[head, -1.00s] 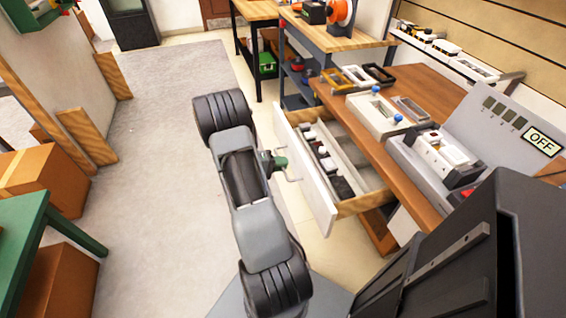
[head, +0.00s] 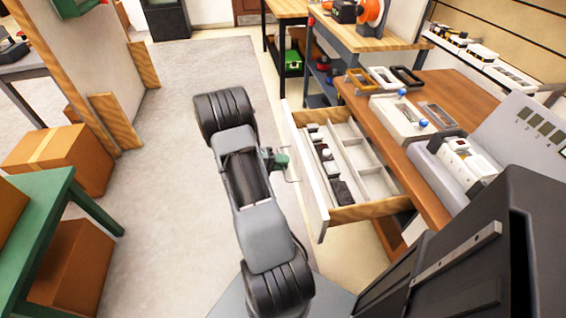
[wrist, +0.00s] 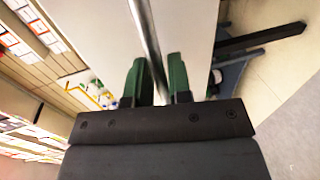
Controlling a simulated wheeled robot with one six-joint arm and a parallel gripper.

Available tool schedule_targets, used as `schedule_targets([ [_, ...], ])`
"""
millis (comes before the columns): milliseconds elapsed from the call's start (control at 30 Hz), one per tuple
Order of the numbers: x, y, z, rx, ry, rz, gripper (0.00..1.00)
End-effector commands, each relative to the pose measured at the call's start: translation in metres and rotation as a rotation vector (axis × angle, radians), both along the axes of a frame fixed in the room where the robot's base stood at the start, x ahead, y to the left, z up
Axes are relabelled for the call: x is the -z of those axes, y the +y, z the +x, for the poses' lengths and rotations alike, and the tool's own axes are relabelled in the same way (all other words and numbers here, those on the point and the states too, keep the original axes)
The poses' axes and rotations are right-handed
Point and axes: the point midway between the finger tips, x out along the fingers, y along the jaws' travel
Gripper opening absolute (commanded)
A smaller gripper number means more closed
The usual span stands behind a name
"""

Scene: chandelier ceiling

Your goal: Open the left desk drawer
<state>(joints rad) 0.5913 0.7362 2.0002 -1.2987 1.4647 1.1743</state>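The left desk drawer (head: 322,208) stands pulled out from the wooden desk (head: 452,92), its white front facing my arm. Its inside shows several compartments, with black and white items in the near row. The drawer's metal bar handle (head: 291,166) is on the outer face of the front. My gripper (head: 275,160), with green fingers, is at this handle. In the wrist view, the handle bar (wrist: 149,32) passes between the two fingers (wrist: 160,82), which look closed around it. The exact finger contact is hard to see.
Grey carpet floor (head: 170,190) lies open to the left of my arm. A green table (head: 45,215) and cardboard boxes (head: 60,155) stand at the far left. A workbench (head: 370,38) is behind the desk. Grey equipment (head: 445,165) sits on the desk.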

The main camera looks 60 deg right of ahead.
Motion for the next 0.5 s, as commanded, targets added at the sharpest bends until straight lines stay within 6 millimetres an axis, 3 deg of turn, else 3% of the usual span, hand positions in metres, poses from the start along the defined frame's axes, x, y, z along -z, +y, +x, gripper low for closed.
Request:
schedule_targets([
  [167,0.0005,0.0006,-0.0001,0.0,0.001,0.001,0.36],
  [500,-0.0007,0.0054,0.0053,-0.004,0.002,0.002,0.36],
])
